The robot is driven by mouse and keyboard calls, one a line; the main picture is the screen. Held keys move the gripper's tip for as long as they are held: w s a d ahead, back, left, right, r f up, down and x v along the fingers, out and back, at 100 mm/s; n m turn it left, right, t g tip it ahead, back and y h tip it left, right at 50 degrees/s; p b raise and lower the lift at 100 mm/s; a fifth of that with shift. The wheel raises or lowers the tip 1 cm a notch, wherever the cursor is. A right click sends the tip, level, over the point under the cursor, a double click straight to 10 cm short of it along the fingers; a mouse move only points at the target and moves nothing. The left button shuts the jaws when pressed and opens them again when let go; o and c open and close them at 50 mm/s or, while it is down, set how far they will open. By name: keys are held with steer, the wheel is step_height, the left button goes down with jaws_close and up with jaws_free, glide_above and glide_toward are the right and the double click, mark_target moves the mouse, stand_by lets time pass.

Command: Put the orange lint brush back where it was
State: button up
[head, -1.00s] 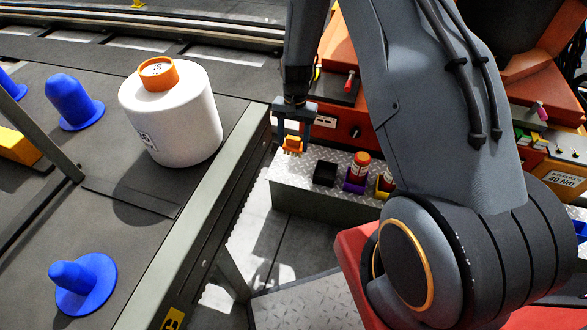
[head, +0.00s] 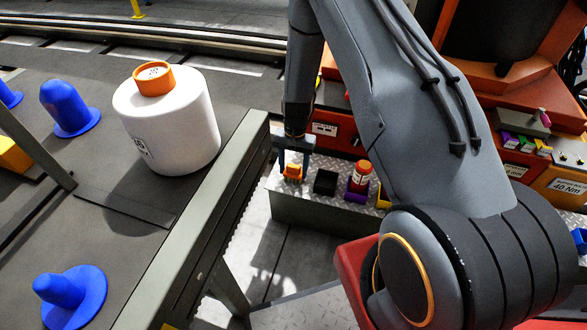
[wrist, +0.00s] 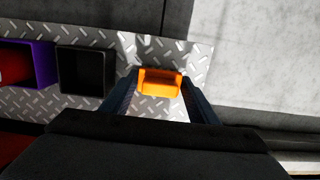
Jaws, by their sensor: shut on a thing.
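My gripper (head: 293,162) points down and is shut on the orange lint brush (head: 292,172). The brush also shows between the two dark fingers in the wrist view (wrist: 161,80). It is over the left end of the diamond-plate shelf (head: 300,207); I cannot tell how high above it. An empty black square holder (head: 325,182) stands just right of the brush in the head view. In the wrist view the black holder (wrist: 86,75) is to the left of the brush, apart from it.
A purple holder (head: 356,191) with a red container (head: 361,174) stands right of the black holder.

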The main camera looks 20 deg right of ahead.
steer(key=shift+f, duration=0.1)
steer(key=o, duration=1)
steer(key=r, duration=0.4)
steer(key=r+p, duration=0.1)
steer(key=r, duration=0.3)
steer(key=w+r+p, duration=0.1)
steer(key=r, duration=0.3)
steer(key=shift+w+d+r, duration=0.1)
steer(key=shift+d, duration=0.3)
